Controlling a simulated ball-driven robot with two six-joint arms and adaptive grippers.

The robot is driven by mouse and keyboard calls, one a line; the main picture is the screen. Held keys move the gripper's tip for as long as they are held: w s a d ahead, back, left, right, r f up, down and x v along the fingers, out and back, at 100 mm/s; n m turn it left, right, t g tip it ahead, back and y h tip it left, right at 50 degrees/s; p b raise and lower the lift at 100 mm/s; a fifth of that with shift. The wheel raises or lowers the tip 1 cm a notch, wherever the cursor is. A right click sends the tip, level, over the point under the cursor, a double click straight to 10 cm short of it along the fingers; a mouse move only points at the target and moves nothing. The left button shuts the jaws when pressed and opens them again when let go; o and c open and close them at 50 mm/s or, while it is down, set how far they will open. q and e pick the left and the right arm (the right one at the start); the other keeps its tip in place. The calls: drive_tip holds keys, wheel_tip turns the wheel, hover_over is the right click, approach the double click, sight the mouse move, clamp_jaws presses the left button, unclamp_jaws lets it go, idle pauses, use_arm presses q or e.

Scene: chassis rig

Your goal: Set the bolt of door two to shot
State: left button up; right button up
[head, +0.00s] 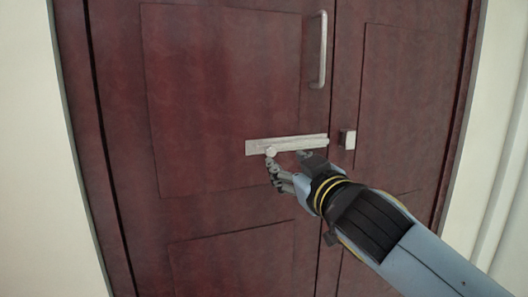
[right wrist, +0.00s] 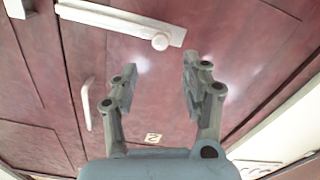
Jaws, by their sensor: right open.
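The bolt (head: 287,144) is a pale bar on a plate, lying nearly level on the left leaf of the dark red double door (head: 220,60). Its round knob (head: 270,151) sits toward the left, away from the keeper (head: 347,139) on the right leaf. A gap shows between the bar and the keeper. My right gripper (head: 286,161) is open just below the bolt. In the right wrist view its fingers (right wrist: 160,66) are apart and empty, and the knob (right wrist: 160,41) shows just beyond the gap between their tips. My left gripper is not in view.
A grey pull handle (head: 322,50) stands upright on the left leaf above the bolt. A small pale label (right wrist: 153,138), seemingly with a 2, shows in the right wrist view. Pale walls (head: 25,150) flank the door frame. The door face around the bolt is otherwise clear.

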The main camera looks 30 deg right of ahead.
sight(272, 153)
drive_tip(key=x, duration=1)
drive_tip(key=shift+f, duration=0.15)
clamp_jaws()
